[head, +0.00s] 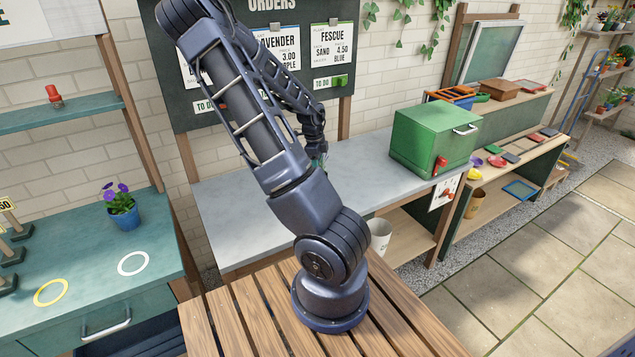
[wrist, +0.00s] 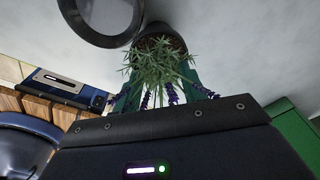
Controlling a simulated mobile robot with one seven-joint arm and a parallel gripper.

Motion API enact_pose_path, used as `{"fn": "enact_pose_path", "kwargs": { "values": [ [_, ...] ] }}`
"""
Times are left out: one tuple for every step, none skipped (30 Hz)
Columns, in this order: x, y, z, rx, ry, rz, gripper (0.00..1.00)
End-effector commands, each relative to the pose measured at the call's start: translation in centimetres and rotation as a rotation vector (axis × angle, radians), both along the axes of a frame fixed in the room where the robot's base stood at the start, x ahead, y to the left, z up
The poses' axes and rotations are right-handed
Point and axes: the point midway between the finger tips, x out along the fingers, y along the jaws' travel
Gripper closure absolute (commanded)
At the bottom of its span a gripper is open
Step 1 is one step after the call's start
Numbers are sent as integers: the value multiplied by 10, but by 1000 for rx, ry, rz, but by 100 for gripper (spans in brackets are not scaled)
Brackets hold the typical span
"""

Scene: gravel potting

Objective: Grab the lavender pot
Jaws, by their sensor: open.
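The lavender pot (wrist: 162,30) is a dark round pot with narrow green leaves and purple flower spikes, at the top middle of the wrist view. It is on the pale grey bench, and the leaves hide much of it. My gripper (wrist: 160,88) is open, with its green fingers to either side of the foliage. I cannot tell whether they touch the plant. In the head view, my arm hides the pot and most of my gripper (head: 317,150), which is over the back of the grey bench (head: 238,215).
A dark-rimmed round item (wrist: 100,14) lies close beside the pot. A green box (head: 433,138) with a red knob stands right on the bench. A purple-flowered plant in a blue pot (head: 124,216) stands on the left teal bench. The bench left of my arm is clear.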

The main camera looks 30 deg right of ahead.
Motion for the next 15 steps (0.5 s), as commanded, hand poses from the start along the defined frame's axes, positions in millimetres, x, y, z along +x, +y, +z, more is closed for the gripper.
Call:
{"fn": "enact_pose_path", "kwargs": {
  "values": [
    [0, -1, -3, -1, 1, -1, 58],
    [0, -1, -4, 0, 0, -1, 58],
    [0, -1, -5, -1, -1, -1, 58],
    [0, -1, -5, -1, -1, -1, 58],
    [0, -1, -5, 0, -1, -1, 58],
    [0, 0, -5, 0, -1, -1, 58],
    [0, 0, -5, 0, -1, -1, 58],
    [0, 0, -5, 0, -1, -1, 58],
    [0, 0, -5, 0, -1, -1, 58],
    [0, 0, -5, 0, -1, -1, 64],
    [0, 0, -5, 0, -1, -1, 70],
    [0, 0, -5, 0, -1, 0, 78],
    [0, 0, -5, 0, -1, 0, 83],
    [0, 0, -5, 0, -1, 0, 89],
    [0, 0, -4, 0, -1, 0, 97]
  ]
}}
